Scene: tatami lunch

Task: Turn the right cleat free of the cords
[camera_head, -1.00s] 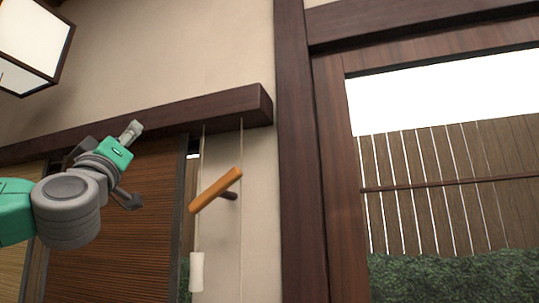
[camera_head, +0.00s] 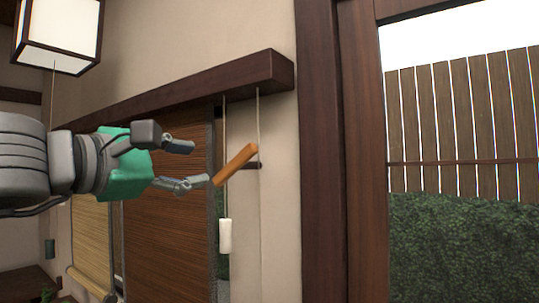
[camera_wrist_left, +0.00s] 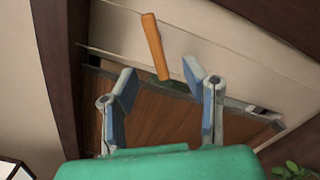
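The right cleat is an orange-brown bar (camera_head: 236,165) on a dark peg at the wall; it slants up to the right. Two thin cords (camera_head: 258,118) hang by it, and one ends in a white pull (camera_head: 225,236). My left gripper (camera_head: 203,165) is open, its fingers pointing right toward the cleat, the lower fingertip close to the bar's lower end in the head view. In the left wrist view the cleat (camera_wrist_left: 155,46) stands beyond the open fingers (camera_wrist_left: 160,88), with nothing between them. I cannot tell whether a fingertip touches it. My right gripper is not in view.
A dark wooden beam (camera_head: 190,97) runs above the cleat. A dark post (camera_head: 325,160) stands to the right, beside a window. A lantern (camera_head: 60,32) hangs at the upper left.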

